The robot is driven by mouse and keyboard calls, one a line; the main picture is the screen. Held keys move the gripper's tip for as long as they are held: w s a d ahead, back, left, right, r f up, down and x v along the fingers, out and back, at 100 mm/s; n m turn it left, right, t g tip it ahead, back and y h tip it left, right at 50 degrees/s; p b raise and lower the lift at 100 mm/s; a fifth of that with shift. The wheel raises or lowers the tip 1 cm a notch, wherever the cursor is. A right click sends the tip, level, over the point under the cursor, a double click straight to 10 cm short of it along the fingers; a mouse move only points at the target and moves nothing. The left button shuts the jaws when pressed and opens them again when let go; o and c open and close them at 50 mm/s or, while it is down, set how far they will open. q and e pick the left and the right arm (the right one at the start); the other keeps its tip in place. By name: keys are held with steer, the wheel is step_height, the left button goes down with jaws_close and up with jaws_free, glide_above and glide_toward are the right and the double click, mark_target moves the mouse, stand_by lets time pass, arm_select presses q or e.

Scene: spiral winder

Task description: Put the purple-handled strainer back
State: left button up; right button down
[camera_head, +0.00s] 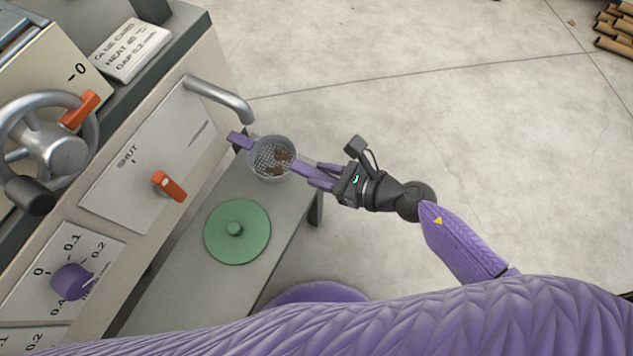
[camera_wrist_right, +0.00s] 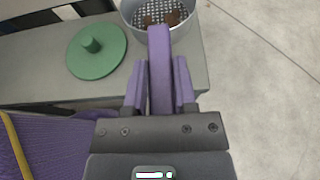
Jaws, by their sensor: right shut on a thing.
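The strainer (camera_head: 271,158) is a round grey mesh basket with a purple handle and a purple tab on its far side. Brown bits lie on its mesh. My right gripper (camera_head: 316,176) is shut on the strainer's purple handle. In the right wrist view the handle runs between the fingers of the gripper (camera_wrist_right: 160,85), and the strainer basket (camera_wrist_right: 160,15) is partly cut off at the top edge. The basket is over or at the far end of the grey shelf, below the metal spout; I cannot tell if it touches the shelf. My left gripper is not in view.
A green round lid with a knob (camera_head: 237,232) lies on the grey shelf (camera_head: 185,285). A curved metal spout (camera_head: 220,97) sticks out from the machine panel above. An orange lever (camera_head: 169,186) and a handwheel (camera_head: 50,145) are at left. Open floor lies to the right.

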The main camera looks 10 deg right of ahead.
steer(key=shift+x, duration=0.8)
step_height(320, 180, down, 7)
steer(key=b, duration=0.6)
steer(key=shift+f+b, duration=0.15)
steer(key=shift+b, duration=0.15)
steer(key=shift+r, duration=0.35)
steer(key=shift+c, duration=2)
jaws_free()
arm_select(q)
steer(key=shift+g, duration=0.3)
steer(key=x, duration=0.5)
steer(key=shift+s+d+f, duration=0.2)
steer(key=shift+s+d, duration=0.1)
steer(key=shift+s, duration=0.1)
